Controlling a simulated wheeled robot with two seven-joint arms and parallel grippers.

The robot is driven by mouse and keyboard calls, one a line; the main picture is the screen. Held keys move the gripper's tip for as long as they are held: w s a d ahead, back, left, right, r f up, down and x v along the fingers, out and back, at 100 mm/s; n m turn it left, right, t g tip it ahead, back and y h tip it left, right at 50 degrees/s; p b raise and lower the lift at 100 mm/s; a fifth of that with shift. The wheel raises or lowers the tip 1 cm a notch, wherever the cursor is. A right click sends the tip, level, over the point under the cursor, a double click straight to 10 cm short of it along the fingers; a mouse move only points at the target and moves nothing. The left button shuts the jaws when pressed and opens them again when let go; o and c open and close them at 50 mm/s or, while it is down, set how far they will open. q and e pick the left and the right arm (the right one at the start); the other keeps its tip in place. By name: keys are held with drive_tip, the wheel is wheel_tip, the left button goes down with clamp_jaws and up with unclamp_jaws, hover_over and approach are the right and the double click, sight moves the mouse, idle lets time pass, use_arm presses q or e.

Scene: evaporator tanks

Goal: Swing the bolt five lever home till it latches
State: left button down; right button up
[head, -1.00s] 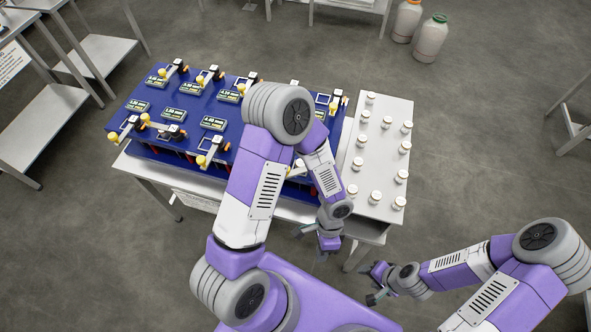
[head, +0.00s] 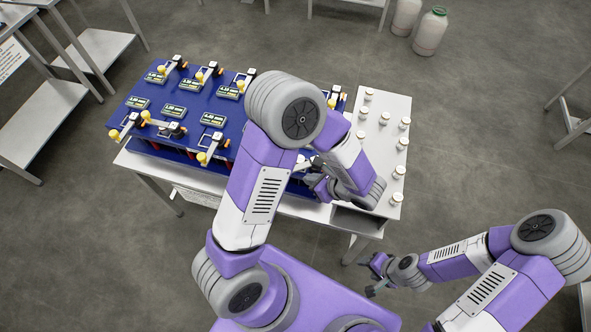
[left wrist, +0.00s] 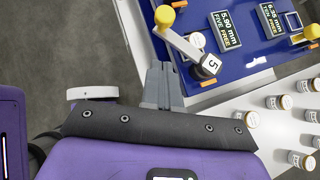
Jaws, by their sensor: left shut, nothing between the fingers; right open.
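The bolt five lever (left wrist: 184,42) is in the left wrist view: a pale bar with a yellow knob at its outer end and a block marked 5 at its other end. The display beside it (left wrist: 226,31) reads 5.90 mm, FIVE FREE. My left gripper (left wrist: 163,70) is shut and empty, its tips close beside the lever bar; I cannot tell whether they touch. In the head view my left gripper (head: 318,186) is at the front edge of the blue panel (head: 187,101), and my arm hides that part of the panel. My right gripper (head: 374,275) is open and empty, off the table.
Other levers with yellow knobs, such as one at the front (head: 209,150), stand along the panel. Several white-capped jars (head: 362,113) stand on the white table top (head: 393,105) at the right. Two large bottles (head: 430,32) stand on the floor behind.

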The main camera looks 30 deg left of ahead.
sight(301, 167)
use_arm(q)
drive_tip(key=w+a+f, duration=0.1)
drive_tip(key=a+f, duration=0.1)
drive_tip(key=a, duration=0.4)
drive_tip(key=shift+w+f+p, duration=0.15)
drive_tip(key=shift+f+p, duration=0.1)
drive_tip(key=shift+p, duration=0.1)
use_arm(e)
drive_tip(key=shift+r, duration=0.4)
drive_tip(key=shift+a+f, duration=0.1)
drive_tip(key=shift+f, duration=0.05)
